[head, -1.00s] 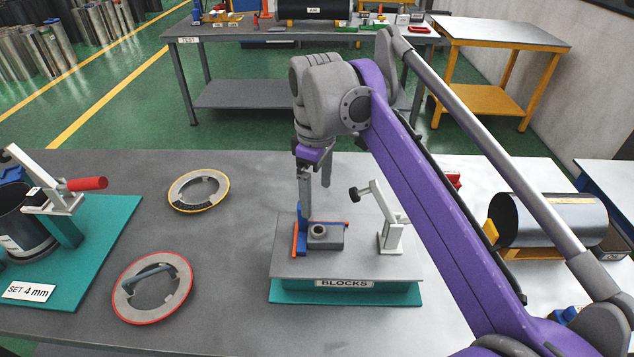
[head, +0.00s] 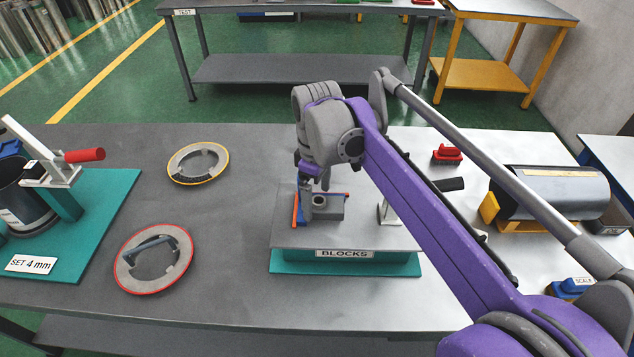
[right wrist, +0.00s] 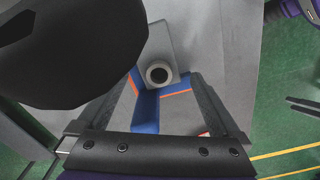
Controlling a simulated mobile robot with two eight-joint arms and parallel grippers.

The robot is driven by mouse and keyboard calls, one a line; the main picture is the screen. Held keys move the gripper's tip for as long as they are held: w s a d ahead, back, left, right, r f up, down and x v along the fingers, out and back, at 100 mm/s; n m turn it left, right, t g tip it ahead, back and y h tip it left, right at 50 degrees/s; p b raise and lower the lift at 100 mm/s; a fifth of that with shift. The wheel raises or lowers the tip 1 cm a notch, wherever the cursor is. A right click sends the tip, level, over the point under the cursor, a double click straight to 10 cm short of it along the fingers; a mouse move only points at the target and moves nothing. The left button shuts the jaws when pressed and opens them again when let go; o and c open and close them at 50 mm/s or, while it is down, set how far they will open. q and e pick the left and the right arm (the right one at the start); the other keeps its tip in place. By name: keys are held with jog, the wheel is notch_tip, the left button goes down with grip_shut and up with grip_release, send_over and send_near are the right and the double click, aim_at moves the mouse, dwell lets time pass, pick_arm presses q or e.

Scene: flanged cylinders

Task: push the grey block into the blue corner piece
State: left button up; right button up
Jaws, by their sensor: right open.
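The grey block (head: 336,210), with a round hole in its top, sits on the raised plate marked BLOCKS. The blue corner piece (head: 301,219) with orange edges stands at the block's left and back. In the right wrist view the block (right wrist: 162,42) lies close inside the angle of the corner piece (right wrist: 146,112); I cannot tell whether they touch. My right gripper (head: 315,196) is low over the block's left end and the corner piece, and one finger hides part of both. The right wrist view shows its fingers (right wrist: 165,84) wide apart with nothing gripped. My left gripper is out of view.
A light clamp (head: 385,213) stands right of the block, mostly hidden by my right arm. A large dark shape (right wrist: 75,45) fills the right wrist view's upper left. Two ringed discs lie left, one yellow-rimmed (head: 198,163), one red-rimmed (head: 153,258). Table between them and the plate is clear.

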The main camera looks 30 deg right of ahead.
aim_at(317, 200)
jog(key=shift+f, duration=0.35)
jog(key=shift+c, duration=0.3)
grip_shut()
jog(key=shift+o, duration=0.3)
grip_release()
jog(key=shift+r, duration=0.1)
notch_tip(317, 200, up, 11)
jog(key=p, duration=0.1)
